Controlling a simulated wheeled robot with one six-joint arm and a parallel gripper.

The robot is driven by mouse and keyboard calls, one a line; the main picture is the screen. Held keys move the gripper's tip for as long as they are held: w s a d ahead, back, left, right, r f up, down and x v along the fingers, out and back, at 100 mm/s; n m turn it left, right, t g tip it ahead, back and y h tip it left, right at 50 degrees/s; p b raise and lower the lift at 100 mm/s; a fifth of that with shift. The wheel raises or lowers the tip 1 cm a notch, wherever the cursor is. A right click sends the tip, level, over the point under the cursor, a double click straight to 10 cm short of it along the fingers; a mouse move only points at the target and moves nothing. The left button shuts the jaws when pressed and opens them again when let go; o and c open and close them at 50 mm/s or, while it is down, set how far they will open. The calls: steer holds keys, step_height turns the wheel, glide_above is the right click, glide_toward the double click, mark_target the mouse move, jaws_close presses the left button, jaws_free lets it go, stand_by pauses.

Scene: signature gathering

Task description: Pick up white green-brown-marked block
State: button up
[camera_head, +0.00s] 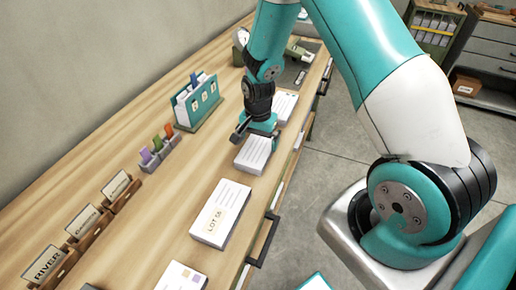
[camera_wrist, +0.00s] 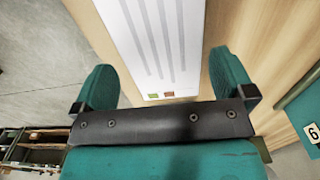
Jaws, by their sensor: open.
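A white block with grey lines (camera_head: 252,155) lies on the wooden bench in the head view. In the wrist view the white block (camera_wrist: 158,45) shows small green and brown marks at its near end. My gripper (camera_head: 256,132) is at the far end of this block, close over it. In the wrist view my gripper (camera_wrist: 164,82) is open, with one teal finger on each side of the block and a gap at both sides. The fingers hide part of the block's far end in the head view.
Another white block (camera_head: 285,106) lies just beyond my gripper. A larger block marked LOT 58 (camera_head: 220,212) lies nearer. A teal card holder (camera_head: 196,103) and a rack of coloured pieces (camera_head: 160,152) stand to the left. The bench's right edge is close to the blocks.

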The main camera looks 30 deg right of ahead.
mark_target(258, 146)
steer(key=shift+w+f+p, duration=0.1)
steer(key=shift+f+p, duration=0.2)
steer(key=shift+f, duration=1.65)
steer(key=c, duration=0.8)
steer(key=shift+r, duration=0.15)
